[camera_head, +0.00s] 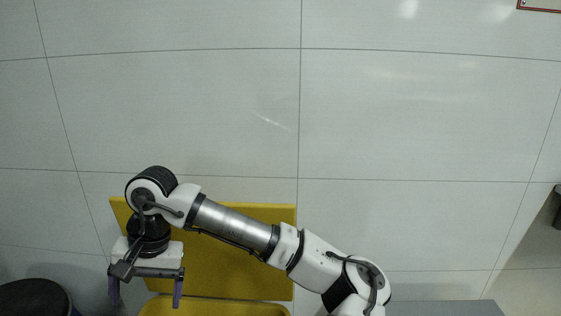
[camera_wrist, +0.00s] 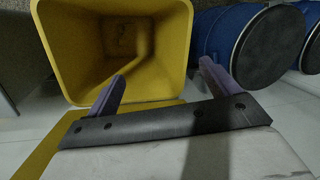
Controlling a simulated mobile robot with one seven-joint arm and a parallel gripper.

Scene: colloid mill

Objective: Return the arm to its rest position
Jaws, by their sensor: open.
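My gripper (camera_head: 145,288) hangs at the lower left in the head view, at the end of my white and grey arm, which reaches across from the lower right. Its two purple fingers are spread apart with nothing between them. In the wrist view my gripper (camera_wrist: 164,88) is open in front of an open yellow bin (camera_wrist: 62,50). The bin looks empty apart from a faint marking on its inner bottom. In the head view the yellow bin (camera_head: 215,308) shows at the bottom edge, with a yellow panel (camera_head: 235,260) behind my arm.
Blue drums with dark lids (camera_wrist: 268,48) stand right of the bin in the wrist view. A dark round lid (camera_head: 35,298) is at the lower left in the head view. A grey surface (camera_head: 445,308) lies at the lower right. The tiled area above my arm is clear.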

